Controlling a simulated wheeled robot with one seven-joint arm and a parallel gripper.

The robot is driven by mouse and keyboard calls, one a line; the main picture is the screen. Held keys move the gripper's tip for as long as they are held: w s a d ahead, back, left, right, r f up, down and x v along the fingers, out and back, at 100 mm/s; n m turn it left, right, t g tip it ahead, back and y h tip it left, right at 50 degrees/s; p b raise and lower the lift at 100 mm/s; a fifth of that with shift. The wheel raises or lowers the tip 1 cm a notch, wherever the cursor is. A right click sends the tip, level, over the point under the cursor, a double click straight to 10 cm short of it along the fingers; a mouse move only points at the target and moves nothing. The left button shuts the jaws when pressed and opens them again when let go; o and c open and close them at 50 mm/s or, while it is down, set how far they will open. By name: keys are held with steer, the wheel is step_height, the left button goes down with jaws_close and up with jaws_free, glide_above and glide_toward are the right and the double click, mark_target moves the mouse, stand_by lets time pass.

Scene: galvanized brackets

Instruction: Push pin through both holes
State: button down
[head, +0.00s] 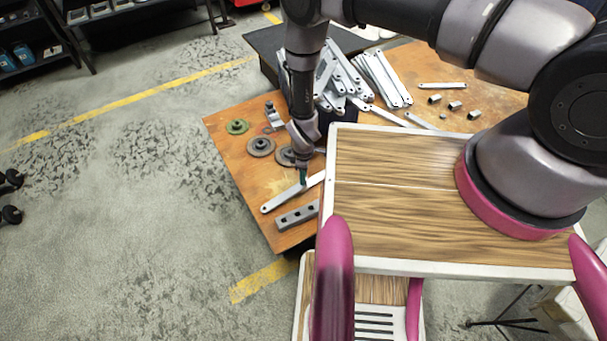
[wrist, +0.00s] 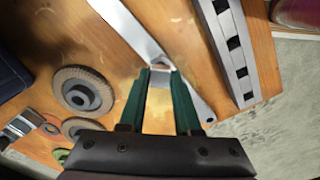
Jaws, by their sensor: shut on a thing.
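My gripper (head: 303,181) is low over the left part of the orange table. Its green fingers (wrist: 161,72) are shut on a flat galvanized bar (head: 279,200), about midway along it. The bar also shows in the wrist view (wrist: 133,28), running between the fingertips to a rounded end with a hole (wrist: 204,112). I cannot tell whether it touches the table. A thicker grey block with several square dark openings (head: 297,216) lies beside it, also in the wrist view (wrist: 226,45). I cannot make out a pin or a second aligned hole.
Round discs (head: 260,146) lie behind the gripper. A heap of flat bars (head: 340,80) and several short metal pieces (head: 455,105) lie farther back and right. A wood-topped platform (head: 400,215) with a white rim stands close to the gripper's right. The table's left edge is near.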

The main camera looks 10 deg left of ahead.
steer(key=shift+f, duration=1.05)
steer(key=c, duration=0.5)
jaws_free()
steer(key=shift+r, duration=0.1)
step_height(320, 180, up, 11)
steer(key=shift+f, duration=0.15)
steer(key=shift+w, duration=0.1)
